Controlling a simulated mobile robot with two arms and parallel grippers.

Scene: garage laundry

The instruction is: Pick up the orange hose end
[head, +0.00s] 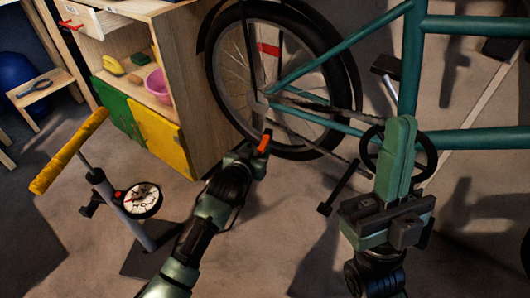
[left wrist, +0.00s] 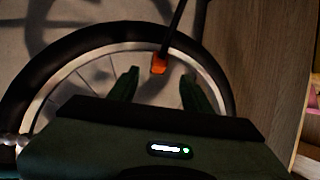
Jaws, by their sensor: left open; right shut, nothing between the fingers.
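The orange hose end (head: 265,141) shows at the tip of my left gripper (head: 256,156), in front of the bicycle's rear wheel. In the left wrist view the orange hose end (left wrist: 158,66) hangs on a dark hose, between the two fingertips of my open left gripper (left wrist: 161,75) as pictured. I cannot tell whether it is fully within the jaws in depth. No finger visibly touches it. My right gripper (head: 400,150) is shut and empty, upright in front of the bicycle frame. The floor pump (head: 125,210) stands left of my left arm, with a yellow handle and a round gauge.
The green bicycle (head: 410,70) stands behind both grippers, its rear wheel (head: 228,80) close to the left one. A wooden cabinet (head: 190,70) with green and yellow doors is at the left. A small stool (head: 45,90) stands farther left. Bare floor lies between pump and cabinet.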

